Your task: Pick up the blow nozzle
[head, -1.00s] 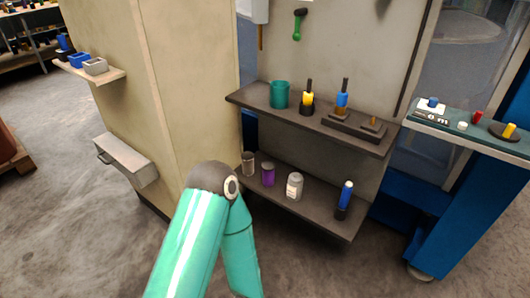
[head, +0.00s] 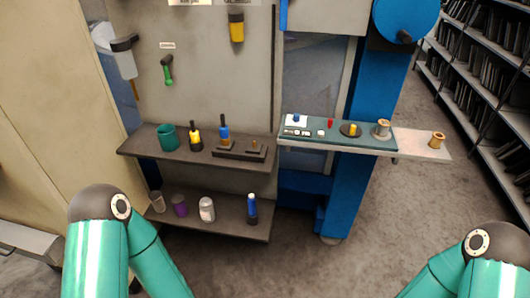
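No thing in the head view can be told for certain as the blow nozzle. A green-handled tool with a dark head (head: 167,70) hangs on the grey panel under a small label. Left of it hangs a grey tool with a black top (head: 124,60), and a yellow and black tool (head: 236,26) hangs higher up. Only the bent teal links of my two arms show, at the lower left and lower right. Both my grippers are out of the picture.
The upper shelf (head: 135,148) holds a teal cup (head: 168,137) and yellow and blue handled tools. The lower shelf (head: 235,228) holds several small containers. A teal-topped ledge (head: 345,142) at right carries small parts. Bookcase-like racks (head: 480,80) stand far right; the floor between is clear.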

